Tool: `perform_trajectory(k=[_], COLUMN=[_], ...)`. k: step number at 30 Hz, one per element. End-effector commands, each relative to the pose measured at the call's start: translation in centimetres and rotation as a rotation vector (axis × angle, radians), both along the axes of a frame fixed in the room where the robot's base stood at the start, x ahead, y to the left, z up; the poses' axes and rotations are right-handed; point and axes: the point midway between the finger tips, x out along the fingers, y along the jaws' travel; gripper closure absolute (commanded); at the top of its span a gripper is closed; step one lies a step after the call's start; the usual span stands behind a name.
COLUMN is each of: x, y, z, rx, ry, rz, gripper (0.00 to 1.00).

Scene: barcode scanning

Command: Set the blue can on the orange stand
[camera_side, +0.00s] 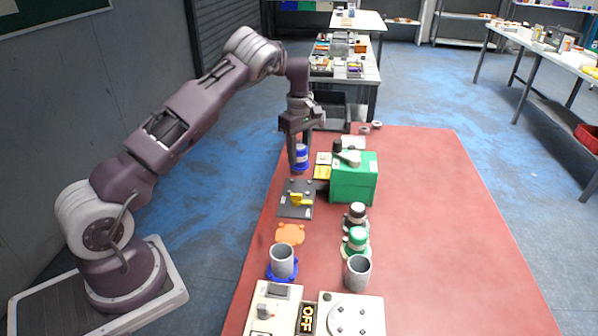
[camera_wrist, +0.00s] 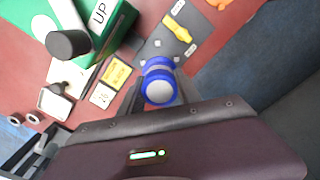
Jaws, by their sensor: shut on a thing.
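The blue can (camera_side: 301,157) is blue with a white band and is held upright between the fingers of my gripper (camera_side: 299,160), near the left edge of the red table. In the wrist view the blue can (camera_wrist: 159,82) shows end-on, with my gripper (camera_wrist: 158,95) shut on it. Whether its base touches the table I cannot tell. The orange stand (camera_side: 290,234) is a flat orange piece on the table, nearer the side camera than the can. Nothing stands on it.
A grey plate with a yellow handle (camera_side: 297,198) lies between the can and the stand. A green box (camera_side: 354,178) stands to the right. The table's right side is clear.

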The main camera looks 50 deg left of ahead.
Motion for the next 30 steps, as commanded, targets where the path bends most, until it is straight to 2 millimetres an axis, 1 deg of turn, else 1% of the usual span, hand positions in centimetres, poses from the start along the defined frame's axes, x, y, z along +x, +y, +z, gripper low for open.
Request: perform_trajectory(k=[1,2,5,8,9,11,12,15,18,20,22,24,28,30], x=[-0.1,-0.3,-1.7,-4.3,-5.5,-7.4,-8.6,-11.2,-12.8,-13.3,-13.5,-13.4,-13.4,-13.4], y=[-0.2,-0.4,-2.2,-5.2,-6.5,-8.4,-9.5,-11.8,-13.0,-13.3,-13.3,-13.3,-13.2,-13.3], z=[0.7,1.0,1.6,1.7,1.7,1.6,1.5,1.4,1.2,0.4,-1.4,-3.1,-5.3,-6.8], rx=[-0.001,-0.002,-0.006,-0.009,-0.009,-0.009,-0.008,-0.004,-0.003,-0.002,-0.003,-0.002,-0.001,-0.004], ry=[-0.003,-0.004,-0.011,-0.015,-0.015,-0.014,-0.012,-0.007,-0.002,0.001,0.006,0.004,0.003,0.005], rz=[0.004,0.008,0.031,0.048,0.047,0.043,0.037,0.018,0.005,0.001,0.003,0.003,0.002,0.004], gripper=[1.00,1.00,1.00,1.00,1.00,1.00,1.00,1.00,1.00,1.00,1.00,1.00,1.00,1.00])
